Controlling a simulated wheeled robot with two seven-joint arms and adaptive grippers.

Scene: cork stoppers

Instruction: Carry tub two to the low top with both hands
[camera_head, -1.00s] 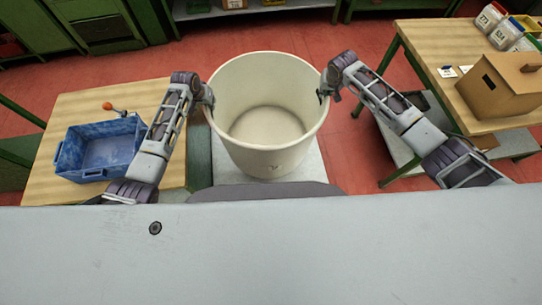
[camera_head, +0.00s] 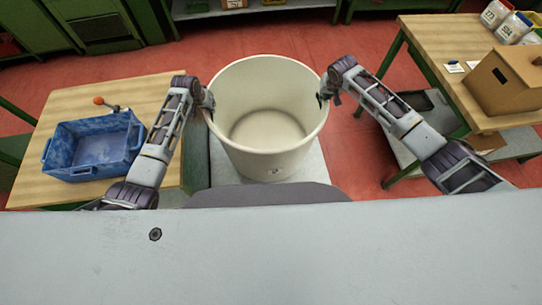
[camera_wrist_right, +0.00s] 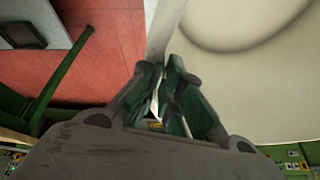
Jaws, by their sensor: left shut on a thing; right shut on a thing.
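A large cream tub (camera_head: 262,160), open at the top and empty, is held upright between my two grippers in front of me. I cannot read a number on it; a small dark mark shows low on its near side. My left gripper (camera_head: 208,102) is shut on the left side of its rim. My right gripper (camera_head: 322,98) is shut on the right side of the rim. In the right wrist view the right fingers (camera_wrist_right: 165,100) close over the tub wall (camera_wrist_right: 235,75). A pale grey surface (camera_head: 310,172) shows below the tub; whether the tub touches it is hidden.
A wooden bench (camera_head: 60,110) at left carries a blue crate (camera_head: 90,170) and an orange-knobbed thing (camera_head: 99,101). A wooden table (camera_head: 440,40) at right carries a cardboard box (camera_head: 505,85) and white containers (camera_head: 510,25). Red floor (camera_head: 360,45) lies clear beyond the tub.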

